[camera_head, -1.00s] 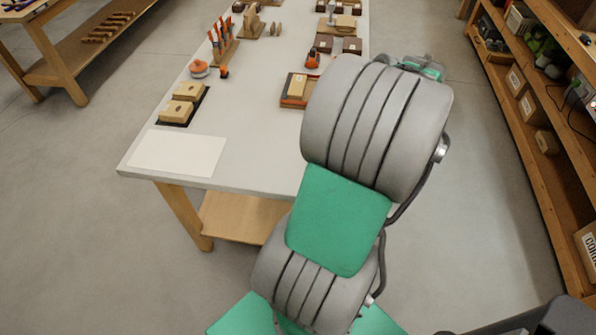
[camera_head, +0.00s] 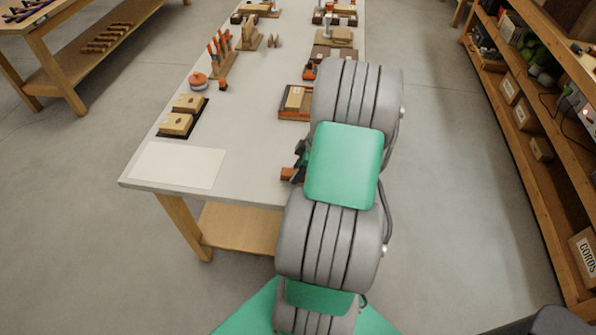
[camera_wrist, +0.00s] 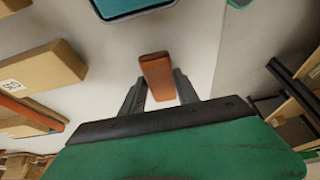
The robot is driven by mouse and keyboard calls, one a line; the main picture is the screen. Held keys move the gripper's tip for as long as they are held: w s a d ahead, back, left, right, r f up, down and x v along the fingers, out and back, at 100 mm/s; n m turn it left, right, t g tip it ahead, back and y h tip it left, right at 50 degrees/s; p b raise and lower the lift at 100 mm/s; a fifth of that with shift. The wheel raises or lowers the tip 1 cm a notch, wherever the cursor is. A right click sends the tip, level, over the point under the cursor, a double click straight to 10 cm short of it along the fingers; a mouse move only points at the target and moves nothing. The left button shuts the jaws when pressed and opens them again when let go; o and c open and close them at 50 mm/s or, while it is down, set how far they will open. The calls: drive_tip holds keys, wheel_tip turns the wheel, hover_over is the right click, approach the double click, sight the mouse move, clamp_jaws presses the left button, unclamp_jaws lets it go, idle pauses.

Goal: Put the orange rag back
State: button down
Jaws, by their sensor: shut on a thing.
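The orange rag (camera_wrist: 157,75) looks like a small folded brown-orange block. In the wrist view it sits between the two fingers of my gripper (camera_wrist: 160,90), which is shut on it. In the head view the rag (camera_head: 288,174) shows at the left of my arm, over the near right part of the bench top (camera_head: 245,150). My gripper (camera_head: 299,160) is mostly hidden there behind the arm. I cannot tell whether the rag touches the bench.
A pale sheet (camera_head: 178,165) lies at the near left bench corner. Wooden blocks on a dark mat (camera_head: 160,133), an orange round item (camera_head: 198,80) and a block on an orange-brown base (camera_head: 283,115) stand beyond. Bench between sheet and arm is clear. Shelves (camera_head: 520,150) stand right.

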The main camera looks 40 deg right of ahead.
drive_tip(key=shift+f, duration=0.85)
drive_tip(key=c, duration=0.9)
unclamp_jaws()
drive_tip(key=shift+r, duration=0.1)
drive_tip(key=shift+r, duration=0.3)
drive_tip(key=b+v, duration=0.2)
drive_tip(key=v, duration=1)
drive_tip(key=w+a+r+m+h, duration=0.15)
drive_tip(key=a+r, duration=0.25)
drive_tip(key=a, duration=0.8)
drive_tip(key=w+a+r+m+h, duration=0.1)
drive_tip(key=w+a+r+m, duration=0.15)
drive_tip(key=a, duration=0.95)
drive_tip(key=s+a+r+m, duration=0.1)
drive_tip(key=s+a+m, duration=0.2)
drive_tip(key=s+a, duration=0.2)
drive_tip(key=shift+a, duration=0.9)
